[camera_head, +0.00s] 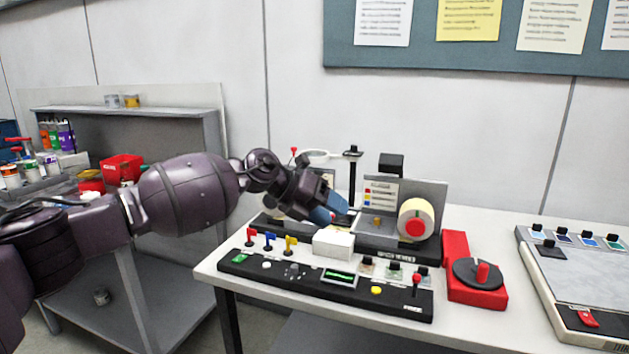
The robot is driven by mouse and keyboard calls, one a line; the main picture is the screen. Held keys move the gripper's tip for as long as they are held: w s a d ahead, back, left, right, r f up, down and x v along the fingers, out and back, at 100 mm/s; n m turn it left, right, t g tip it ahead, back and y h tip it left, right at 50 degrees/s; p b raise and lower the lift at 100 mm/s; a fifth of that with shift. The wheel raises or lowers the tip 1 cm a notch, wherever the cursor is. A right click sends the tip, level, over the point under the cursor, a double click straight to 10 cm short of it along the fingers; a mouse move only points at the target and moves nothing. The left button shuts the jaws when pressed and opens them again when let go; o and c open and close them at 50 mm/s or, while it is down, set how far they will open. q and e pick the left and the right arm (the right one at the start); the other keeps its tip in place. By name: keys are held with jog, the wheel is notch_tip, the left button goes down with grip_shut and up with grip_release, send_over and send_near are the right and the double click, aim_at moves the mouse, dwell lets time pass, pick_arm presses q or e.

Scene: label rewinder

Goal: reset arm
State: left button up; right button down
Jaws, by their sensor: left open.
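My left arm comes in from the left and reaches over the white table. My left gripper (335,208) is at its end, with blue fingertips, and is open. It is above and behind the white block (333,243), close to the label rewinder (405,215). I cannot tell whether it touches anything, and I see nothing held in it. The rewinder carries a cream roll with a red centre (416,222) on its right side. The arm hides part of the rewinder's left side. My right gripper is not in view.
A black and white control panel (330,280) with coloured flags, buttons and a red-knobbed lever lies along the table's front. A red crank unit (462,262) is to its right. A tray-like station (575,275) is far right. Grey shelving (130,112) stands behind my arm.

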pick_arm(q)
jog(key=s+d+r+n+t+h, duration=0.2)
jog(key=s+d+n+h, duration=0.2)
jog(key=d+h, duration=0.15)
jog(key=s+a+f+n+t+y, duration=0.45)
jog(key=a+f+n+t, duration=0.25)
jog(key=a+f+n, duration=0.6)
jog(key=s+a+f+n+t+y, duration=0.4)
jog(key=a+f+n+t+y, duration=0.35)
jog(key=n, duration=0.85)
jog(key=s+a+f+n+g+y, duration=0.1)
jog(key=s+a+f+n+g, duration=0.1)
jog(key=s+a+f, duration=0.3)
jog(key=s+a+f+n+g+y, duration=0.2)
jog(key=s+a+f, duration=0.3)
jog(key=s+f, duration=0.4)
jog(key=s+a+f+n+g+y, duration=0.1)
jog(key=s+a+f, duration=0.4)
jog(key=s, duration=0.8)
notch_tip(320, 180, down, 3)
jog(key=n+g, duration=0.1)
jog(key=n, duration=0.1)
jog(key=shift+s+a+n+g+y, duration=0.25)
jog(key=shift+s+n+g+y, duration=0.05)
jog(key=shift+s+g+y, duration=0.05)
jog(key=shift+r, duration=0.1)
